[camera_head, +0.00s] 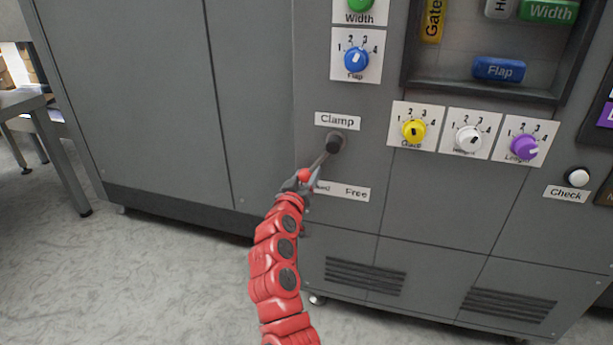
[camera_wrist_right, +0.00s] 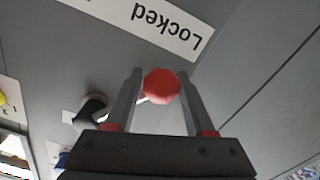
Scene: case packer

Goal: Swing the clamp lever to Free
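The clamp lever has a dark round pivot (camera_head: 335,143) under the Clamp label (camera_head: 337,121) on the grey cabinet. Its arm slants down and left to a red ball knob (camera_head: 304,174), towards the Locked end of the plate. My right gripper (camera_head: 303,178) is at the knob. In the right wrist view the knob (camera_wrist_right: 161,85) sits between the two fingertips, which fit closely on both sides. The Free label (camera_head: 356,193) is clear to the right of my gripper. The Locked label (camera_wrist_right: 165,28) is mostly hidden in the head view. My left gripper is not in view.
Flap (camera_head: 357,60), yellow (camera_head: 414,130), white (camera_head: 468,138) and purple (camera_head: 525,147) dials are above and right of the lever. A white Check button (camera_head: 577,177) is at the far right. A grey table (camera_head: 35,100) stands at the left. The panel around Free is flat.

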